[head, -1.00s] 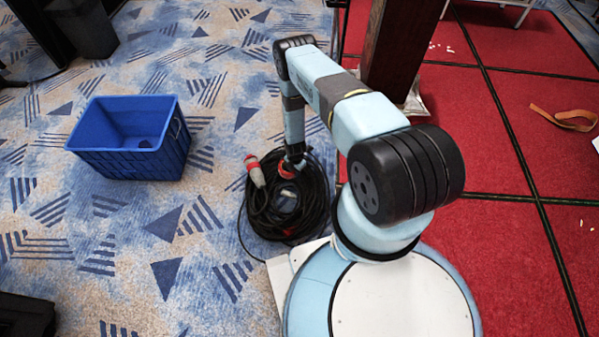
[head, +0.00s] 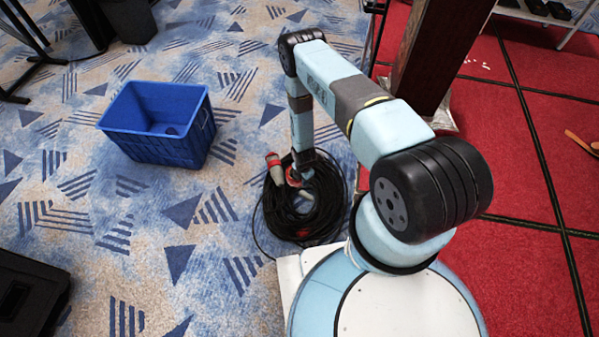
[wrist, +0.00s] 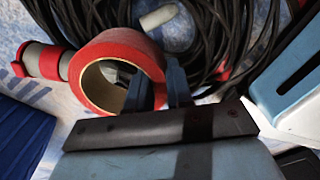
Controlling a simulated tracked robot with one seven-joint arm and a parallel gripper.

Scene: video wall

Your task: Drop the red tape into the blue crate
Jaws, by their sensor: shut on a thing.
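The red tape is a thick red roll with a tan core, large in the wrist view (wrist: 108,50). My gripper (wrist: 158,88) is shut on the right side of its ring, with one finger inside the hole. In the head view the tape (head: 293,178) is small and partly hidden at the end of my arm, by my gripper (head: 301,174), over the coiled cable. The blue crate (head: 150,146) stands upright on the carpet to the left, open at the top, apart from my gripper. A blue ribbed edge, likely the crate, shows at the left of the wrist view (wrist: 22,140).
A black cable coil (head: 325,212) with a red and grey plug (head: 274,168) lies under my gripper. Patterned carpet between coil and crate is clear. A dark post (head: 425,60) stands behind my arm on red flooring. A black case (head: 28,295) lies at the lower left.

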